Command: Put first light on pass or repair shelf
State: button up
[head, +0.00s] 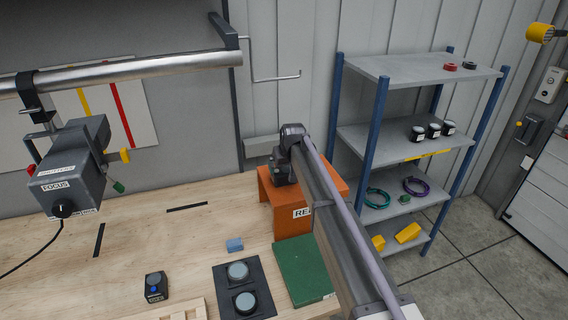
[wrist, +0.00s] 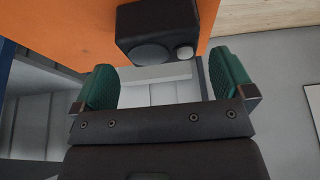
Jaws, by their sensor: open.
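The orange shelf (head: 290,222) stands at the back right of the bench; its label is partly hidden by my arm. My gripper (head: 282,172) is over its top in the head view. In the wrist view my gripper (wrist: 165,78) is open, its green pads apart with nothing held between them. A black boxy light (wrist: 155,28) with a round dark face and a small pale knob is against the orange surface, just beyond the fingertips. A black two-place plate (head: 261,285) holds two round grey discs.
A FOCUS-labelled device (head: 68,175) hangs from a rail at the left. A blue-posted rack (head: 415,66) stands at the right.

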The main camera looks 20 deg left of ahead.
jog(key=p+v, duration=0.3)
jog(key=v, duration=0.3)
jog(key=shift+r+p, duration=0.2)
jog(key=shift+p, duration=0.2)
jog(key=shift+f, duration=0.1)
jog(key=s+d+m+g+h, duration=0.15)
jog(key=s+d, duration=0.35)
jog(key=d, duration=0.6)
jog(key=s+d+m, duration=0.2)
jog(key=s+d, duration=0.3)
jog(key=d, duration=0.6)
jog(key=s+d+m+h, duration=0.1)
jog(key=s+d, duration=0.4)
jog(key=d, duration=0.6)
jog(key=s+d+f+m+g, duration=0.1)
jog(key=s+d+m+g, duration=0.1)
jog(key=s+d, duration=1.1)
jog(key=s+m, duration=0.1)
jog(key=s, duration=0.1)
jog(key=shift+s+d, duration=0.35)
jog(key=shift+d, duration=0.05)
jog(key=shift+f+m, duration=0.15)
jog(key=shift+m, duration=0.1)
